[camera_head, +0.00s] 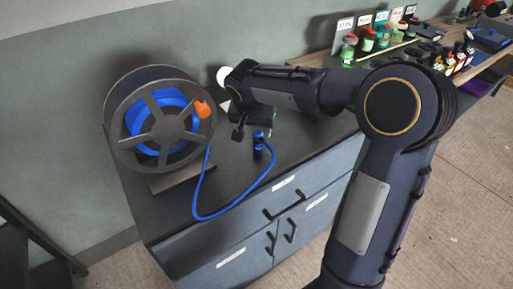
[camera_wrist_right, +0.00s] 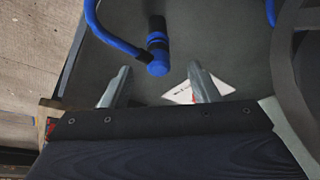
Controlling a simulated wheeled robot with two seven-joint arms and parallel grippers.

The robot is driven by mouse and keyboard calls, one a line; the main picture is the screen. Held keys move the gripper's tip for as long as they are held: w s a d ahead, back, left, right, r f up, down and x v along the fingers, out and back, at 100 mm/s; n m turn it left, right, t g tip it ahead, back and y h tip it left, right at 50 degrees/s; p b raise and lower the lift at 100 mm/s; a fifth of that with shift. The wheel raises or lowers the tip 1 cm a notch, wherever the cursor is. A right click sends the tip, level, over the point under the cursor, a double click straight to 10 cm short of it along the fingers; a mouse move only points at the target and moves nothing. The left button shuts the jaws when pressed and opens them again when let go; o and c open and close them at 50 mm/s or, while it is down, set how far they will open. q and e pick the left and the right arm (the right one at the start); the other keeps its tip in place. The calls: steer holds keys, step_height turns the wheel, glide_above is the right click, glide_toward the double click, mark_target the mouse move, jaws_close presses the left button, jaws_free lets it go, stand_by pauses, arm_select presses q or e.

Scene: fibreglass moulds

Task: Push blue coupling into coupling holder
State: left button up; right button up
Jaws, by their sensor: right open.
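The blue coupling (camera_head: 258,137) stands roughly upright on the dark counter top, at the end of a blue hose (camera_head: 195,196). In the right wrist view the coupling (camera_wrist_right: 158,67) shows a blue round end above dark and blue parts, and the hose meets its side. I cannot clearly tell the coupling holder from the dark parts under the coupling, nor how deep the coupling sits. My right gripper (camera_head: 254,129) is open and empty, just above and beside the coupling. In the right wrist view its fingers (camera_wrist_right: 160,86) are spread, with the coupling ahead of the gap. My left gripper is not in view.
A hose reel (camera_head: 117,128) with blue hose and an orange piece (camera_head: 202,108) stands left on the counter (camera_head: 232,187). A white label card (camera_wrist_right: 180,95) lies near my right fingers.

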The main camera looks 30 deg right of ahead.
mark_target(259, 139)
steer(key=shift+x, duration=1.35)
steer(key=shift+r, duration=0.1)
steer(key=shift+p+x, duration=0.45)
steer(key=shift+x, duration=2.2)
steer(key=shift+d, duration=0.15)
steer(key=c, duration=1.1)
steer(key=shift+o, duration=0.2)
